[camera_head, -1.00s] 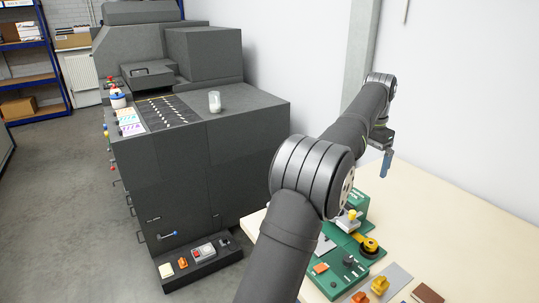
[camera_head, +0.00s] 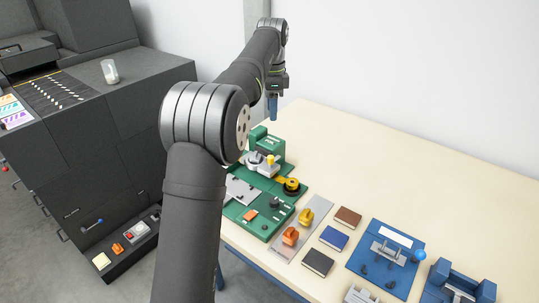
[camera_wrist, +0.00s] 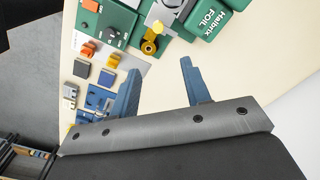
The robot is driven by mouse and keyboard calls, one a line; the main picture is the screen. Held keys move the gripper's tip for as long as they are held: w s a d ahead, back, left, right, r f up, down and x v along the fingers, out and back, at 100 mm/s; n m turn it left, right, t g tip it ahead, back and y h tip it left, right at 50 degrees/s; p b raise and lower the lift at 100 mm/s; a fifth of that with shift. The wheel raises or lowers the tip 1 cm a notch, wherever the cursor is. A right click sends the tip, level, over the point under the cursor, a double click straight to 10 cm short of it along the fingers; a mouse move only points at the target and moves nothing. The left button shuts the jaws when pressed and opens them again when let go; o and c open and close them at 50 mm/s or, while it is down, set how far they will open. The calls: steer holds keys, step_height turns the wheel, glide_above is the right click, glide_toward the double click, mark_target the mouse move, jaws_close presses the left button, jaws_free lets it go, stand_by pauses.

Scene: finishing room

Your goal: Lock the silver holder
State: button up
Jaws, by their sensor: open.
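The green foil machine (camera_head: 265,139) stands on the table near its left edge. A silver-grey part (camera_head: 258,167) with a yellow knob (camera_head: 271,159) sits on it; I take this as the silver holder, and cannot tell whether it is locked. In the wrist view the silver part (camera_wrist: 163,14) is at the top, partly cut off. My gripper (camera_head: 273,108) hangs behind and above the machine, apart from it. In the wrist view its blue fingers (camera_wrist: 158,72) are spread, with nothing but bare table between them.
A yellow-and-black roll (camera_head: 291,185) sits at the machine's right. In front are a grey plate (camera_head: 312,214) with orange and yellow handled pieces, several coloured blocks, and a blue fixture (camera_head: 385,258). The back and right of the table (camera_head: 400,165) are clear.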

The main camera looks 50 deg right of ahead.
steer(key=m, duration=0.3)
glide_toward(271, 157)
step_height(271, 157, down, 9)
steer(key=shift+f, duration=0.15)
stand_by(0.3)
jaws_close()
